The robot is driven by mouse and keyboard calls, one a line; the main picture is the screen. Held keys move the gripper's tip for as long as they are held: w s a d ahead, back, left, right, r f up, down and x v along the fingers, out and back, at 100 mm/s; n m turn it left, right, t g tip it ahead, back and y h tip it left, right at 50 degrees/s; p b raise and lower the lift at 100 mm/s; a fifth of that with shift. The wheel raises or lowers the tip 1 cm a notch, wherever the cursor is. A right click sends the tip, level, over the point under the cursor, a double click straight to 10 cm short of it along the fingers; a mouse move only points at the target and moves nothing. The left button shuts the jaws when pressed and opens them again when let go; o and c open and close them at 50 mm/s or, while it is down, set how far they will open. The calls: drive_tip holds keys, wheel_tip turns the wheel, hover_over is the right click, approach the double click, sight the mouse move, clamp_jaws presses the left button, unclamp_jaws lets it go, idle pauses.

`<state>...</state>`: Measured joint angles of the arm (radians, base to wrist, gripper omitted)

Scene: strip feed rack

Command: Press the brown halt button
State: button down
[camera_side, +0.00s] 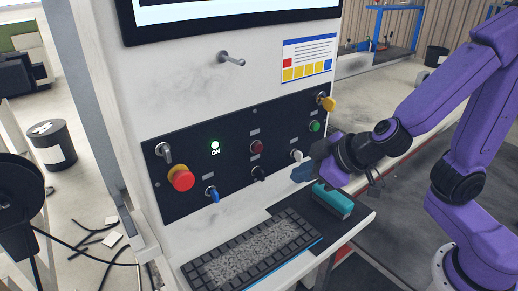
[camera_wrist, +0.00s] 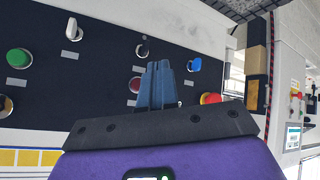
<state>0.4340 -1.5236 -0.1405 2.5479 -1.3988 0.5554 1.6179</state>
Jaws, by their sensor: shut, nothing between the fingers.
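A round dark reddish-brown button (camera_side: 257,147) sits mid-panel on the black control panel (camera_side: 230,168). It is the nearest to brown that I see; no lettering is readable. It shows in the wrist view (camera_wrist: 135,85) just left of my fingers, partly beside them. My gripper (camera_side: 301,173) is shut and empty, its blue fingers at the panel's lower right in the side view, below the white switch and right of the button. In the wrist view the fingers (camera_wrist: 158,66) point at the panel; whether they touch it I cannot tell.
Nearby are a green button (camera_side: 315,127), a white switch (camera_side: 297,155), a black knob (camera_side: 258,173), a blue switch (camera_side: 213,194), a red emergency button (camera_side: 181,178) and a yellow-tagged switch (camera_side: 327,103). Below, a keyboard (camera_side: 250,250) and a teal block (camera_side: 334,201) rest on the shelf.

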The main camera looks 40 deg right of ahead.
sight(258, 148)
drive_tip(key=shift+w+a, duration=0.1)
drive_tip(key=shift+a, duration=0.25)
drive_tip(key=shift+w, duration=0.1)
drive_tip(key=w, duration=0.8)
drive_tip(key=shift+w, duration=0.3)
drive_tip(key=shift+w, duration=0.15)
idle(2.0)
drive_tip(key=shift+w, duration=0.25)
drive_tip(key=shift+w, duration=0.5)
idle(0.7)
drive_tip(key=shift+s, duration=0.95)
